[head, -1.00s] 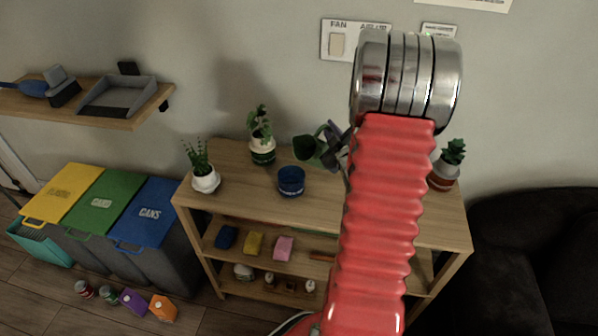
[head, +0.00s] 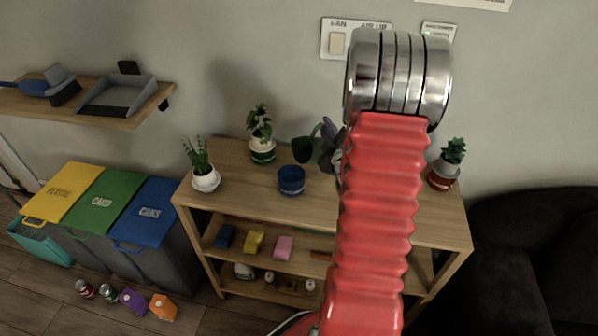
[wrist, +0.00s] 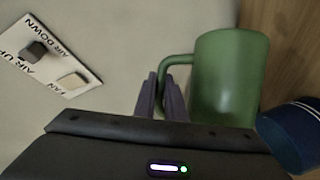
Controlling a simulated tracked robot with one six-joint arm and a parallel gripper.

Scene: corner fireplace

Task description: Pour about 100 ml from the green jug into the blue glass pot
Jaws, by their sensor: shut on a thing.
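The green jug (head: 303,150) is held up above the cabinet top, just right of and behind the blue glass pot in the head view. In the wrist view the jug (wrist: 230,75) fills the upper middle right, its handle toward my fingers. My gripper (head: 328,140) is shut on that handle; its fingers (wrist: 160,92) show in the wrist view. The blue glass pot (head: 291,181) stands upright on the cabinet top; part of it (wrist: 297,135) shows at the wrist view's lower right. The jug's exact tilt and its contents cannot be made out, and no stream shows.
Potted plants stand left (head: 205,180), behind (head: 262,150) and right (head: 446,172) on the wooden cabinet (head: 237,197). My red arm hides the cabinet's middle right. A switch panel (head: 338,42) is on the wall behind. Clear top lies left of the pot.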

